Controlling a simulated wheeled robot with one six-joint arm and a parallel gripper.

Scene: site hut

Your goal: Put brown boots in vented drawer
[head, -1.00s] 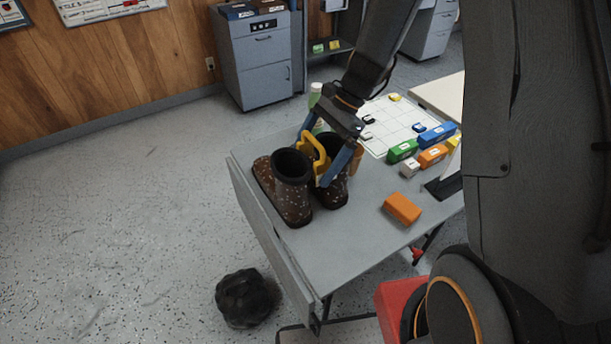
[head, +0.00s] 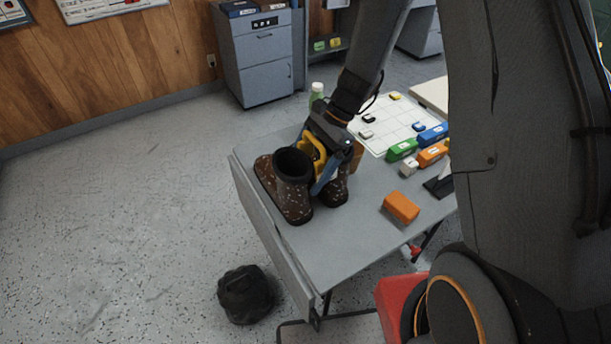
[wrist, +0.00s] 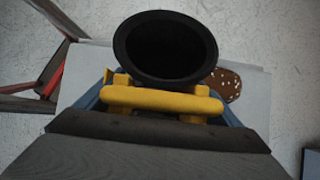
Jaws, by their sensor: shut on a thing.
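The brown speckled boots (head: 291,199) stand upright side by side on the grey folding table (head: 345,255). A grey cabinet (head: 262,65) with drawer fronts stands at the back wall; I cannot tell whether any front is vented.
A green bottle (head: 317,95) stands behind my gripper. A gridded white board (head: 388,125), several coloured blocks and an orange block (head: 401,207) lie on the table's right part. A black lump (head: 245,294) lies on the floor at front left. The left floor is clear.

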